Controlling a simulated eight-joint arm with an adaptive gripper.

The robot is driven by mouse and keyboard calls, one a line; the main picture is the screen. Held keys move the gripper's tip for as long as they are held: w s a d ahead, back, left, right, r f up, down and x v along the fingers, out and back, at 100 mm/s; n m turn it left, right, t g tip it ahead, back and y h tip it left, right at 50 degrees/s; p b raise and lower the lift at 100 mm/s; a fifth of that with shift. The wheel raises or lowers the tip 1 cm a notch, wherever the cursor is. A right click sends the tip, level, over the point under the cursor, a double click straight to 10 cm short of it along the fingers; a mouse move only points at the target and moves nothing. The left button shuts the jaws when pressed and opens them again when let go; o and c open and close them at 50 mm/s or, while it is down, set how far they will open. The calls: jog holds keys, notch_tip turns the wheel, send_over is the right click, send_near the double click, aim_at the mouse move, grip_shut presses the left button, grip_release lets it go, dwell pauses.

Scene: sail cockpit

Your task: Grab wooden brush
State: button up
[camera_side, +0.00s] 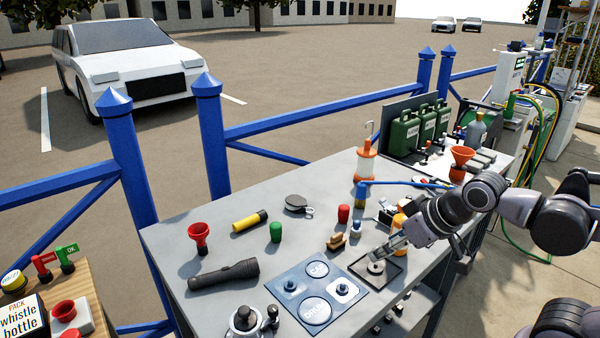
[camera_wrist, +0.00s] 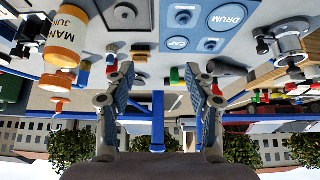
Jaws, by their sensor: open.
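The wooden brush (camera_side: 336,242) is a small brown block lying on the grey bench in the side view, left of my gripper (camera_side: 388,248). In the wrist view, a small brown shape that looks like the brush (camera_wrist: 140,53) lies beyond the fingertips, nearer the left finger. My gripper (camera_wrist: 159,76) is open and its fingers are wide apart with nothing between them. In the side view it is low over the dark-edged tray, to the right of the brush and apart from it.
A red cylinder (camera_side: 343,213) and a blue-capped bottle (camera_side: 355,229) stand close to the brush.

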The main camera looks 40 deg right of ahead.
jog(key=m+g+h, duration=0.4)
jog(key=m+g, duration=0.3)
jog(key=m, duration=1.1)
send_over(337, 234)
jog(key=a, duration=0.4)
notch_tip(337, 234, down, 2)
jog(key=f, duration=0.1)
jog(key=x, duration=1)
jog(key=shift+s+d, duration=0.1)
jog(key=shift+d, duration=0.2)
jog(key=shift+c, duration=0.3)
jog(key=shift+r, duration=0.1)
grip_shut()
